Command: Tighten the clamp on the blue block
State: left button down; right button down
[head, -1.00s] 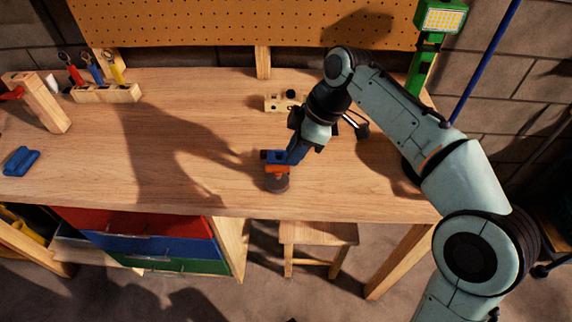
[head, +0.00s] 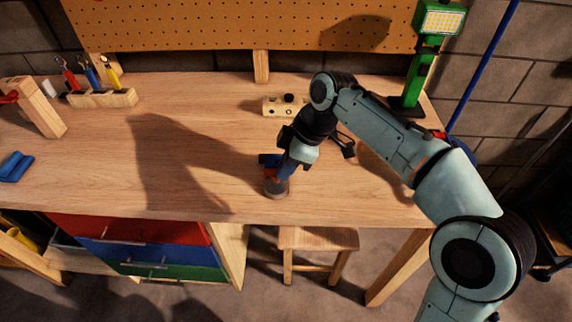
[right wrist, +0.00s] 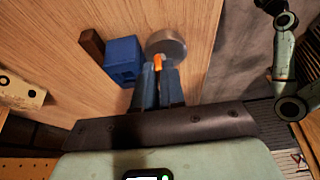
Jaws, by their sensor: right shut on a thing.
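The blue block (right wrist: 123,60) sits near the bench's front edge; in the head view it is partly hidden (head: 266,159) beside my right gripper. A brown piece (right wrist: 92,42) lies against its far side. A grey round disc (right wrist: 166,43) is beside the block, and it also shows in the head view (head: 275,188). I take the orange part (right wrist: 158,62) by the disc as the clamp's handle. My right gripper (right wrist: 159,70), with blue fingers, is shut on this orange part; the fingers hide most of it. My left gripper is not in view.
A wooden holder with hand tools (head: 103,98) stands at the back left. A blue object (head: 17,166) lies at the left. A small wooden block with holes (head: 283,107) is behind my gripper, and a green lamp (head: 420,60) stands back right. The bench's middle left is clear.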

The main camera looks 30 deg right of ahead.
jog(key=m, duration=0.2)
jog(key=m+t+h, duration=0.1)
jog(key=shift+s+a+r+m, duration=0.1)
jog(key=shift+s+a+m, duration=0.2)
jog(key=shift+m, duration=0.1)
jog(key=m, duration=0.1)
jog(key=m+h+p, duration=0.1)
jog(key=m, duration=0.1)
jog(key=m+t, duration=0.1)
jog(key=shift+s+a+m+h, duration=0.2)
jog(key=shift+a+m+h, duration=0.1)
jog(key=shift+a+h, duration=0.1)
jog(key=m, duration=0.1)
jog(key=m+h, duration=0.1)
jog(key=m, duration=0.1)
jog(key=shift+a+p, duration=0.3)
jog(key=shift+p, duration=0.1)
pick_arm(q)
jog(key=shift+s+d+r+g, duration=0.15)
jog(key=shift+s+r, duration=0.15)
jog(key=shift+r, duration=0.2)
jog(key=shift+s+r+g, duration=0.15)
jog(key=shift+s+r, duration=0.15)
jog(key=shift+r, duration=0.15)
pick_arm(e)
jog(key=shift+a+m+h, duration=0.2)
jog(key=shift+m+h, duration=0.5)
jog(key=shift+m, duration=0.9)
jog(key=c, duration=1.5)
grip_release()
